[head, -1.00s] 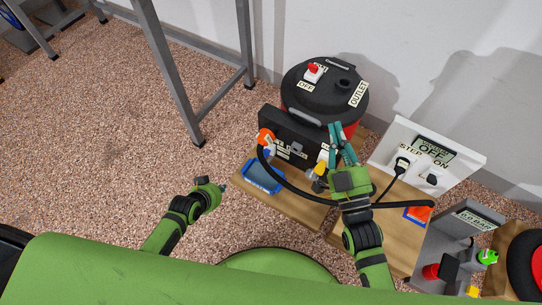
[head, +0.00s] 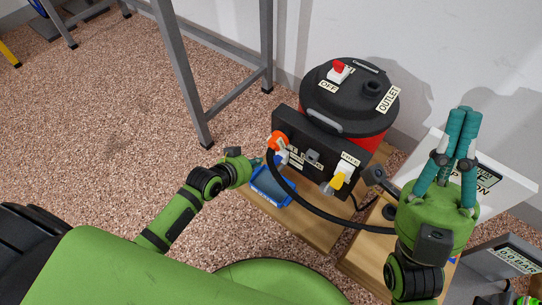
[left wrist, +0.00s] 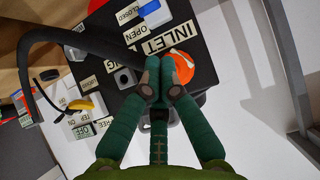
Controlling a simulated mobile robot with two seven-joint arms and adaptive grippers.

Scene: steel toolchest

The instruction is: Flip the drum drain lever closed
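A black panel (head: 318,152) stands in front of the drum (head: 350,100). It carries a blue lever (head: 282,157) at its left end, with OPEN and CLOSED labels by the blue lever in the left wrist view (left wrist: 155,12). I take this as the drain lever; which label it points to is unclear. My left gripper (head: 260,162) is beside the panel's left end, close to the blue lever. In the left wrist view its fingertips (left wrist: 153,85) are together, before the INLET label. My right gripper (head: 465,112) is raised at the right, its fingers together and empty.
A yellow lever (head: 338,181) and grey knob (head: 313,158) sit on the panel. A blue tray (head: 272,188) lies on the wooden board below. A grey metal frame stands behind left.

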